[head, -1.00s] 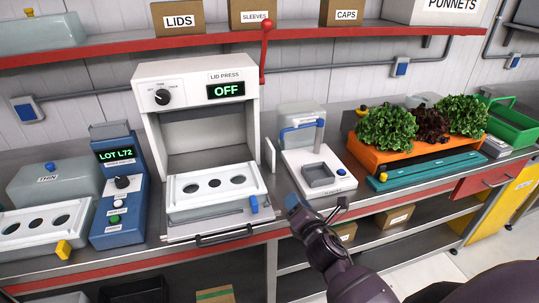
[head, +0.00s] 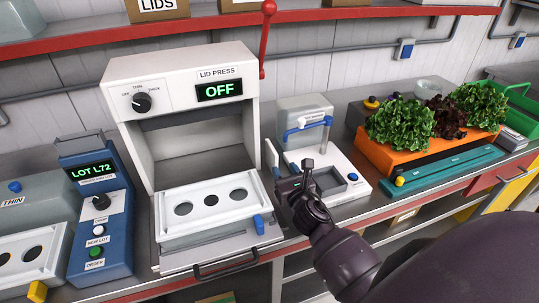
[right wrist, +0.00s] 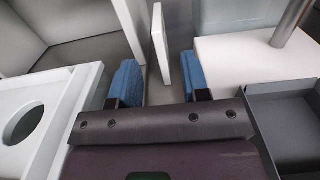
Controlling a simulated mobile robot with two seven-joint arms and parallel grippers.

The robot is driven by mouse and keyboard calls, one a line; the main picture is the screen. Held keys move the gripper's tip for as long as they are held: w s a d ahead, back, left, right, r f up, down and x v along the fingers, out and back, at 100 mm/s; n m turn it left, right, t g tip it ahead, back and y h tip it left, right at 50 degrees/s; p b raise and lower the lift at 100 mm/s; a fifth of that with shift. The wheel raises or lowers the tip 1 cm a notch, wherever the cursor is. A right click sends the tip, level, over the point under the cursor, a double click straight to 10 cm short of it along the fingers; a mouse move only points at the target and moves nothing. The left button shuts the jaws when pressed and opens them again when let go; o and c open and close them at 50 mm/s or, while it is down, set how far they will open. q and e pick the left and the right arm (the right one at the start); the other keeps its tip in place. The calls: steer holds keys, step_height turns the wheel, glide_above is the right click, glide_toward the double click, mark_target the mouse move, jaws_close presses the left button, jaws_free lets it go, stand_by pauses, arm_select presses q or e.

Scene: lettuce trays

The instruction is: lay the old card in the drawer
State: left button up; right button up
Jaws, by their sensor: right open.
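A thin white upright plate, which looks like the card (head: 271,158), stands on edge in the gap between the lid press and the white device to its right. In the right wrist view the card (right wrist: 160,48) stands ahead, its near end between my two blue fingertips with a gap on each side. My right gripper (head: 288,184) is open and empty just in front of it; it also shows in the right wrist view (right wrist: 160,82). A red-fronted drawer (head: 497,177) is under the counter at the right and looks shut. My left gripper is out of view.
The lid press (head: 185,68), reading OFF, stands left of the card. The white device (head: 342,188) with a blue handle stands close on the right. Further right are an orange planter (head: 384,158) with lettuces and a green crate (head: 520,120).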

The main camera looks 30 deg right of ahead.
mark_target(277, 158)
steer(key=x, duration=0.3)
steer(key=shift+w, duration=0.15)
steer(key=shift+r+x, duration=0.15)
steer(key=shift+x, duration=1.3)
steer(key=shift+r+x, duration=0.1)
steer(key=shift+x, duration=1.3)
steer(key=shift+a, duration=0.1)
steer(key=shift+c, duration=0.4)
jaws_close()
